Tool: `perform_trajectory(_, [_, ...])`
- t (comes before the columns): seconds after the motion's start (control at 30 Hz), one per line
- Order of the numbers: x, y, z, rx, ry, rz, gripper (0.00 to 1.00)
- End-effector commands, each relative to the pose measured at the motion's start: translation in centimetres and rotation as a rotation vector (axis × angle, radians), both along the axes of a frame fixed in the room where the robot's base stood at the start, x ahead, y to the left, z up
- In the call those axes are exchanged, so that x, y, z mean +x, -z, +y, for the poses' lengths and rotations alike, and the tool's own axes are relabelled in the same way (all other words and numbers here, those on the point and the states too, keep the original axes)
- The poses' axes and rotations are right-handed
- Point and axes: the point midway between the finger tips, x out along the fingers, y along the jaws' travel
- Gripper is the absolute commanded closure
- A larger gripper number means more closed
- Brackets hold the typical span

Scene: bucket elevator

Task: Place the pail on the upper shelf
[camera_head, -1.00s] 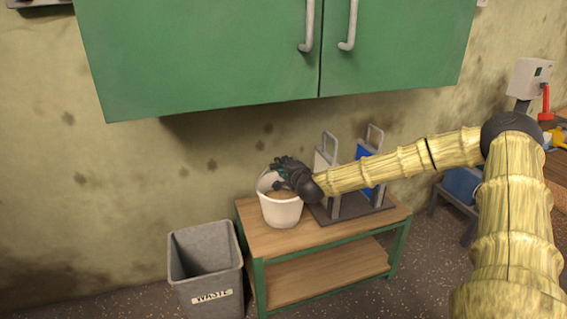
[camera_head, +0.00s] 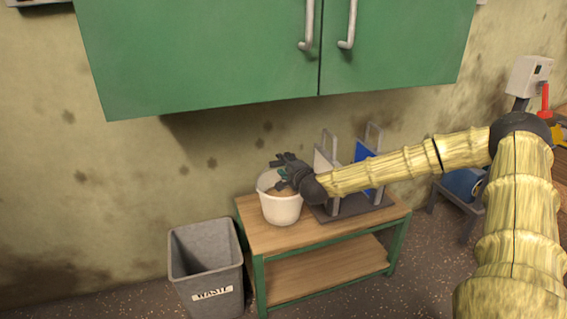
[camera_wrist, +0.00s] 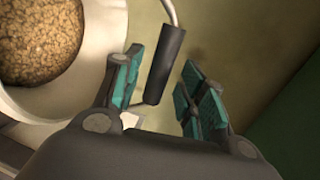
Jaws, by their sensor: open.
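The white pail (camera_head: 281,208) stands upright on the upper board of the small shelf unit (camera_head: 252,228). Brownish grainy material fills it, as the wrist view (camera_wrist: 45,42) also shows. My gripper (camera_head: 279,166) is at the pail's upper right rim. In the wrist view my gripper (camera_wrist: 155,88) is open, with its teal-padded fingers on either side of the pail's dark handle grip (camera_wrist: 165,66). The grip lies between the fingers, closer to the left one, and is not clamped. The unit's lower board (camera_head: 325,275) is bare.
A grey waste bin (camera_head: 206,262) stands left of the shelf unit. A dark rack with upright metal handles and a blue panel (camera_head: 350,205) sits right of the pail. Green wall cabinets (camera_head: 210,55) hang above.

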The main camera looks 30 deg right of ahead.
Motion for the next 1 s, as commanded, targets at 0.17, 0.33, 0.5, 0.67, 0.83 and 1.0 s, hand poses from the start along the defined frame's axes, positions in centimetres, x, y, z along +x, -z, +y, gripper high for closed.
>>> perform_trajectory(0.17, [-3.2, -1.0, 0.6, 0.005, 0.001, -0.002, 0.59])
perform_trajectory(0.33, [-5.9, -1.5, 1.2, 0.005, 0.001, -0.002, 0.59])
perform_trajectory(0.5, [-7.9, -1.9, 1.6, 0.004, 0.001, -0.002, 0.59])
perform_trajectory(0.67, [-9.0, -2.0, 1.8, 0.002, 0.000, -0.001, 0.59])
perform_trajectory(0.83, [-9.4, -1.5, 2.7, -0.011, -0.017, 0.014, 0.59])
perform_trajectory(1.0, [-9.8, 1.4, 6.5, -0.079, -0.105, 0.098, 0.59])
